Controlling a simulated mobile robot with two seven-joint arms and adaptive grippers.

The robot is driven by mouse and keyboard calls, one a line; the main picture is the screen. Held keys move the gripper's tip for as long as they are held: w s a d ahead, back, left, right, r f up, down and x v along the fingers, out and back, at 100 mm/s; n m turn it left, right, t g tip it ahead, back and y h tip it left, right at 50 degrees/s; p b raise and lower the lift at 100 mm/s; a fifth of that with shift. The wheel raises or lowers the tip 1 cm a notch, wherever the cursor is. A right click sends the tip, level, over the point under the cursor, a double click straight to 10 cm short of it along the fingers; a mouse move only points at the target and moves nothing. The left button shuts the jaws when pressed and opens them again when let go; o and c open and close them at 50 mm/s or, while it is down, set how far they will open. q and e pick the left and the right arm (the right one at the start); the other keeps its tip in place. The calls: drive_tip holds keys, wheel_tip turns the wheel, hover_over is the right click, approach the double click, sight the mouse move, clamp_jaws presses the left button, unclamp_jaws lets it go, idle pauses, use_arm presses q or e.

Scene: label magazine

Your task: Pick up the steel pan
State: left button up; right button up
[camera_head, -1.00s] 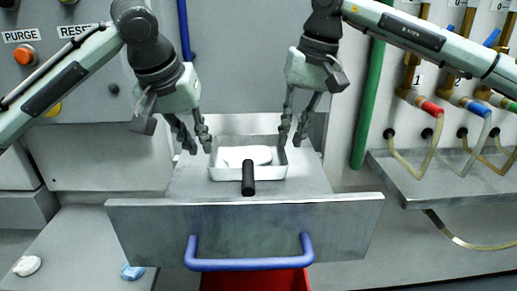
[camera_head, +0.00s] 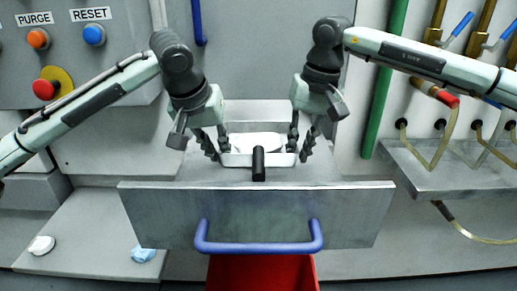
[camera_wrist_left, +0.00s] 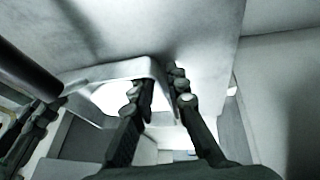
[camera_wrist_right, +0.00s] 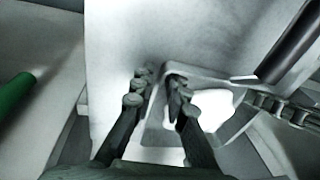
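The steel pan (camera_head: 238,160) is a shallow rectangular tray on the grey surface behind the drawer front. A bright white patch shows inside it, and a black bar stands at its front middle. My left gripper (camera_head: 215,146) is at the pan's left side, its fingers apart on either side of the wall. The left wrist view shows the pan wall (camera_wrist_left: 120,70) between those fingers. My right gripper (camera_head: 300,146) is likewise astride the right wall, with a gap beside the wall in the right wrist view (camera_wrist_right: 159,80). Firm contact is not visible.
The drawer front (camera_head: 150,215) with its blue handle (camera_head: 258,247) stands before the pan. A red bin (camera_head: 262,272) is below. Valves and hoses hang over a grey shelf (camera_head: 440,180) at right. A green pipe (camera_head: 385,95) stands behind my right arm.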

use_arm(q)
drive_tip(key=shift+w+f, duration=0.1)
drive_tip(key=shift+f, duration=0.15)
use_arm(e)
drive_tip(key=shift+f, duration=0.25)
use_arm(q)
clamp_jaws()
use_arm(e)
clamp_jaws()
use_arm(q)
drive_tip(key=shift+r, duration=0.1)
use_arm(e)
drive_tip(key=shift+r, duration=0.1)
